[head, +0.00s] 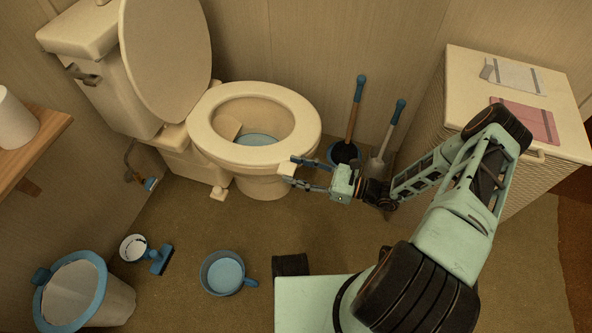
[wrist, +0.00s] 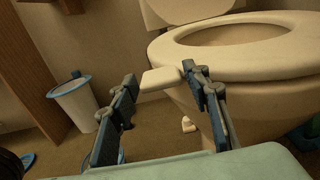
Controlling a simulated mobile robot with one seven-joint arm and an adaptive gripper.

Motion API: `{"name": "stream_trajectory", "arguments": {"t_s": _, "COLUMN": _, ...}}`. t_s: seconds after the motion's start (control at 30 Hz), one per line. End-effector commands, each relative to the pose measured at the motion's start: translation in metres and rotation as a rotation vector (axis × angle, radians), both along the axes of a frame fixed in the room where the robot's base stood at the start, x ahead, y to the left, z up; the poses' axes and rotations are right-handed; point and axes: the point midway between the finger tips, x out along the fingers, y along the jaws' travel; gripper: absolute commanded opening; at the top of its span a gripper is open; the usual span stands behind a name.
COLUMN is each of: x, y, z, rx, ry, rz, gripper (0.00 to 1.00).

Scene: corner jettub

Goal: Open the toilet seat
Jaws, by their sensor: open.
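The cream toilet (head: 255,185) stands at the back, with its lid (head: 168,55) raised against the tank. The toilet seat (head: 222,150) lies flat on the bowl; it also shows in the wrist view (wrist: 235,60). A pale flat tab (wrist: 160,80) juts from the seat's edge in the wrist view. My gripper (head: 290,170) is open at the seat's front right edge. In the wrist view its fingers (wrist: 159,76) stand apart, with the tab appearing between their tips. I cannot tell whether either finger touches it.
A wicker hamper (head: 470,60) is at right.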

Motion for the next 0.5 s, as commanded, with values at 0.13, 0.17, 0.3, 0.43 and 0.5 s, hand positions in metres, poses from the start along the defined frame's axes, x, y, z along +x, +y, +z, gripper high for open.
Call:
{"name": "stream_trajectory", "arguments": {"t_s": 0.13, "x": 0.0, "y": 0.0, "z": 0.0002, "rx": 0.0, "ry": 0.0, "rz": 0.0, "gripper": 0.43}}
{"name": "stream_trajectory", "arguments": {"t_s": 0.17, "x": 0.0, "y": -0.0001, "z": 0.0002, "rx": 0.0, "ry": 0.0, "rz": 0.0, "gripper": 0.4}}
{"name": "stream_trajectory", "arguments": {"t_s": 0.3, "x": -0.0001, "y": -0.0002, "z": 0.0001, "rx": 0.0, "ry": 0.0, "rz": 0.0, "gripper": 0.25}}
{"name": "stream_trajectory", "arguments": {"t_s": 0.43, "x": -0.0001, "y": -0.0002, "z": 0.0001, "rx": 0.0, "ry": 0.0, "rz": 0.0, "gripper": 0.1}}
{"name": "stream_trajectory", "arguments": {"t_s": 0.5, "x": -0.0001, "y": -0.0003, "z": 0.0001, "rx": 0.0, "ry": 0.0, "rz": 0.0, "gripper": 0.03}}
